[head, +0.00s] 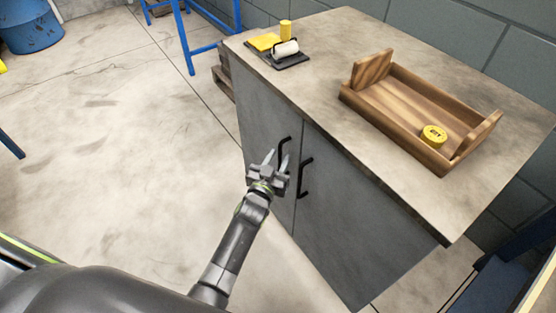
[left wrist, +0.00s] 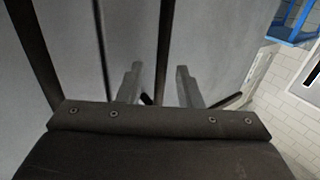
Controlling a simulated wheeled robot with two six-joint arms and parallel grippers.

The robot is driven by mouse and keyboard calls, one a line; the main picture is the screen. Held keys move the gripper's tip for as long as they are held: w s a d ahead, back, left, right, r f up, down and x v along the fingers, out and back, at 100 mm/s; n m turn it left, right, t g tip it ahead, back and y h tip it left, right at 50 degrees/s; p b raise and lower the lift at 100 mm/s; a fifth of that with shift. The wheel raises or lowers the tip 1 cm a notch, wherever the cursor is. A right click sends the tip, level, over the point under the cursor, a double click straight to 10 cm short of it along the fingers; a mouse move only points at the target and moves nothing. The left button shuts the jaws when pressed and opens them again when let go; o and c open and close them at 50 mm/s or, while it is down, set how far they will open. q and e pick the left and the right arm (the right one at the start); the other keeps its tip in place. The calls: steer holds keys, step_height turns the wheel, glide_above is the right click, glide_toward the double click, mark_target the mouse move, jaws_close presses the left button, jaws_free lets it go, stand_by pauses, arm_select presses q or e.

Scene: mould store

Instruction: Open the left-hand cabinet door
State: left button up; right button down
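The grey cabinet's left-hand door (head: 262,112) is shut, flush with the right-hand door (head: 345,215). Its dark bar handle (head: 281,146) stands upright near the seam. My left gripper (head: 276,158) is at this handle, with its fingers apart and pointing at the door. In the left wrist view, the fingers (left wrist: 158,70) are open on either side of the dark handle bar (left wrist: 164,35), with visible gaps. The handle's lower part is hidden behind the gripper in the head view. My right gripper is not in view.
The right-hand door's handle (head: 304,178) is close beside my gripper. On the cabinet top are a wooden tray (head: 395,115) with a yellow tin (head: 433,136), and a dark tray (head: 292,61) with yellow items and a white roll.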

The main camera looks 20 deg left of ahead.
arm_select(q)
jaws_close()
steer(key=shift+a, duration=0.1)
stand_by(0.4)
